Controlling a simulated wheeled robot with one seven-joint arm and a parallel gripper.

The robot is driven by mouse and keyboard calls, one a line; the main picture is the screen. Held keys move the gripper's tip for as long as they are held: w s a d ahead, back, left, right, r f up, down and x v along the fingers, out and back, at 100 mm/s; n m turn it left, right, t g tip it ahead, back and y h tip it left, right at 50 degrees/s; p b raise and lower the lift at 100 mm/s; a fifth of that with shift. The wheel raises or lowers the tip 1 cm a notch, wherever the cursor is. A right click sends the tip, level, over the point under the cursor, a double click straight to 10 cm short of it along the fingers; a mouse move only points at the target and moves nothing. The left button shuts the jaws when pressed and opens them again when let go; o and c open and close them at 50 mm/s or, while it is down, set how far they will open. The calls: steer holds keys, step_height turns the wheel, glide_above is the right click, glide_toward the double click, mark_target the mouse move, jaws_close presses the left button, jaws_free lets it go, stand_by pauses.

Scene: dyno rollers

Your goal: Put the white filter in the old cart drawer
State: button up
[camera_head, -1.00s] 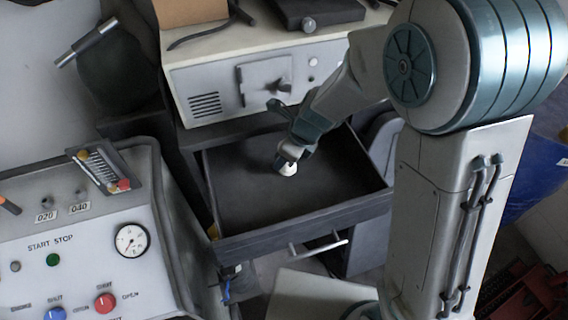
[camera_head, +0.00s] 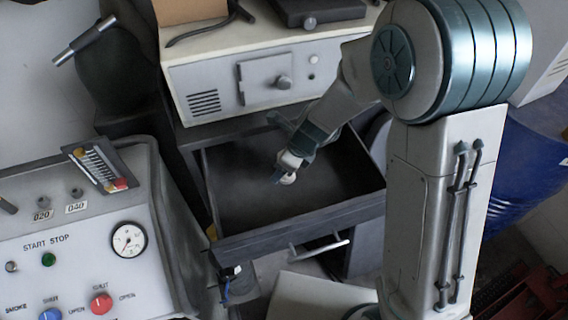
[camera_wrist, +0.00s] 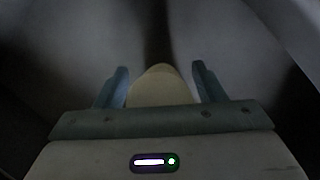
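The white filter (camera_head: 288,179) is at the tip of my gripper (camera_head: 283,172), inside the outline of the open old cart drawer (camera_head: 300,228). In the wrist view the pale, dome-shaped filter (camera_wrist: 160,88) sits between the two blue-grey fingers of my gripper (camera_wrist: 161,80). The dark drawer is pulled out below the white machine and looks otherwise empty. I cannot tell whether the filter touches the drawer floor.
The white machine (camera_head: 240,90) with a small door stands on the cart behind the drawer. A control panel (camera_head: 80,255) with buttons and a gauge is at the left. A blue barrel (camera_head: 530,165) is at the right. The drawer walls surround my gripper.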

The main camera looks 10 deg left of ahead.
steer(key=shift+r, duration=0.1)
steer(key=shift+d+r, duration=0.1)
steer(key=shift+r, duration=0.25)
steer(key=p+v, duration=0.3)
steer(key=v, duration=0.8)
steer(key=s+d+r+n+h, duration=0.1)
steer(key=s+d+r+n, duration=0.2)
steer(key=d+n, duration=0.4)
steer(key=s+d+r+n+t+h, duration=0.1)
steer(key=s+d+r+n+h, duration=0.1)
steer(key=s+d+n, duration=0.3)
steer(key=s+d+r+n+t+h, duration=0.1)
steer(key=s+d+r+n, duration=0.3)
steer(key=d+n, duration=0.4)
steer(key=shift+s+d+n, duration=0.25)
steer(key=shift+d+n, duration=0.05)
steer(key=shift+d, duration=0.8)
steer(key=shift+r, duration=0.1)
steer(key=shift+c, duration=0.3)
